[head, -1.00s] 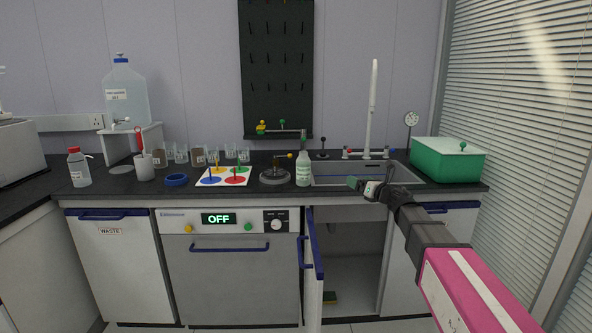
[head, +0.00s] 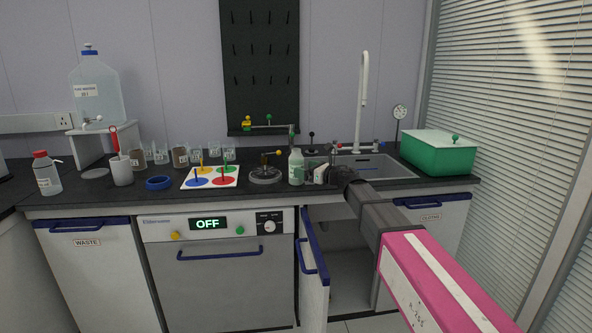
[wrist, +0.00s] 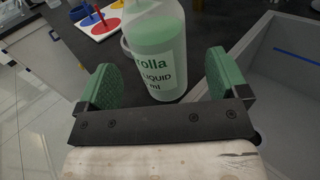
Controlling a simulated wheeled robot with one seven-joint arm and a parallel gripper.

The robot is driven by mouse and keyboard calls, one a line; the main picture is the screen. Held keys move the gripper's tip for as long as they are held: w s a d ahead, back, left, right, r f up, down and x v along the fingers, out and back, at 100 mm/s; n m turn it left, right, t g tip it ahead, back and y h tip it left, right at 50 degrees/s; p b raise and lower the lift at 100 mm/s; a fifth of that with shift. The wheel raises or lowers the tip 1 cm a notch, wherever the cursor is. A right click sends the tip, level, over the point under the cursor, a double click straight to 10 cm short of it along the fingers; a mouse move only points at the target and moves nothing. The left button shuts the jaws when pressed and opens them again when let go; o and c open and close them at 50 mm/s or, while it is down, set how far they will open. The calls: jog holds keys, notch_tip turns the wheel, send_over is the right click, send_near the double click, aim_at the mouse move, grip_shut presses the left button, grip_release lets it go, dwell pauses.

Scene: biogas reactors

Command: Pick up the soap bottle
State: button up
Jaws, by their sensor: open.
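The soap bottle (head: 296,168) is a clear bottle with pale green liquid and a green top, standing upright on the dark counter left of the sink. In the wrist view the bottle (wrist: 156,62) shows its label, and its top is cut off by the frame edge. My gripper (head: 318,172) is right beside the bottle, on its right side in the head view. In the wrist view my gripper (wrist: 160,80) is open, with its green finger pads on either side of the bottle's near part. Gaps show between the pads and the bottle.
The grey sink (head: 365,165) lies to the right, with a white tap (head: 363,95) behind. A round burner-like stand (head: 265,174) and a board with coloured discs (head: 211,178) are left of the bottle. A cabinet door (head: 314,268) hangs open below. A green box (head: 438,155) stands right.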

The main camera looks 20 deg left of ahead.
aim_at(302, 167)
jog(key=x, duration=0.5)
jog(key=shift+s, duration=0.1)
jog(key=c, duration=1.1)
jog(key=shift+c, duration=0.2)
jog(key=shift+r, duration=0.15)
